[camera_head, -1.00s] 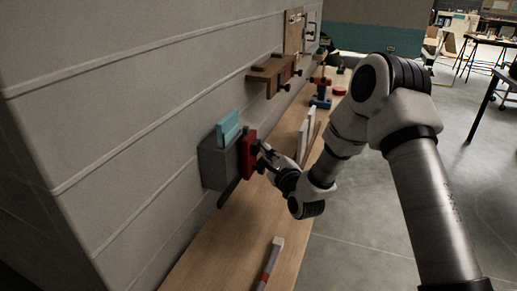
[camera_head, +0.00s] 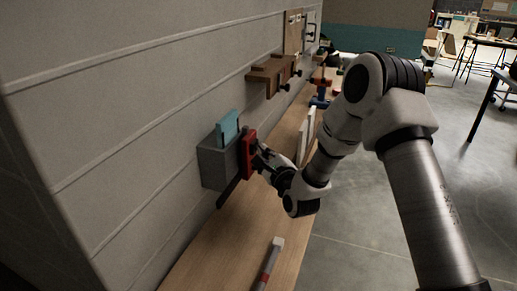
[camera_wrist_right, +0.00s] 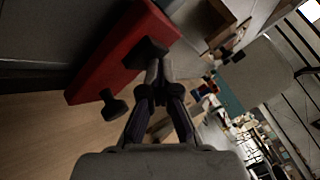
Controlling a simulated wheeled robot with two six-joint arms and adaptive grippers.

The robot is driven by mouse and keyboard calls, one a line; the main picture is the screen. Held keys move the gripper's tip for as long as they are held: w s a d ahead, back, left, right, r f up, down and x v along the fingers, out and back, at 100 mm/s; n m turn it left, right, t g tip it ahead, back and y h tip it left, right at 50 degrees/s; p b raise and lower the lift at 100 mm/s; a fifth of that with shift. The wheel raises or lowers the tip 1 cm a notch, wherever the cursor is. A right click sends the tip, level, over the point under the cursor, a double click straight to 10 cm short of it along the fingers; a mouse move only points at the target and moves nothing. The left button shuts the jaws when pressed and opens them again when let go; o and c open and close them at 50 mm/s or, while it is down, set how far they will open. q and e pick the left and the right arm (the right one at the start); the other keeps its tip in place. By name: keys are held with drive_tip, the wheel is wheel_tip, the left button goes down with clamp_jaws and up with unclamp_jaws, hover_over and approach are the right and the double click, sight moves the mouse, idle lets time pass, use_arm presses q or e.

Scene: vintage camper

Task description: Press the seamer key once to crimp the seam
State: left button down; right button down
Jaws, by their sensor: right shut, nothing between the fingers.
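A grey box with a light blue panel (camera_head: 228,127) on top sits against the wall, and a red block (camera_head: 247,155) is on its front. I take this to be the seamer. In the right wrist view the red block (camera_wrist_right: 118,52) carries two black knob-like keys, an upper one (camera_wrist_right: 146,52) and a lower one (camera_wrist_right: 114,104). My right gripper (camera_wrist_right: 158,72) is shut and empty, its fingertips at the upper key; whether they touch it I cannot tell. In the head view my right gripper (camera_head: 262,150) is close beside the red block. My left gripper is out of view.
A wooden bench (camera_head: 235,245) runs along the wall below. A grey and red bar (camera_head: 270,262) lies on it. A brown wooden rack (camera_head: 272,75) is on the wall farther back. White upright panels (camera_head: 306,135) stand behind my right arm. Open floor lies to the right.

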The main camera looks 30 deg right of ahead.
drive_tip(key=shift+s, duration=0.1)
drive_tip(key=shift+s+d, duration=0.65)
drive_tip(key=shift+s, duration=0.05)
drive_tip(key=s+d, duration=0.1)
drive_tip(key=s, duration=0.1)
drive_tip(key=s+d+p, duration=0.1)
drive_tip(key=s+d, duration=0.1)
drive_tip(key=shift+d, duration=0.1)
idle(0.4)
idle(0.7)
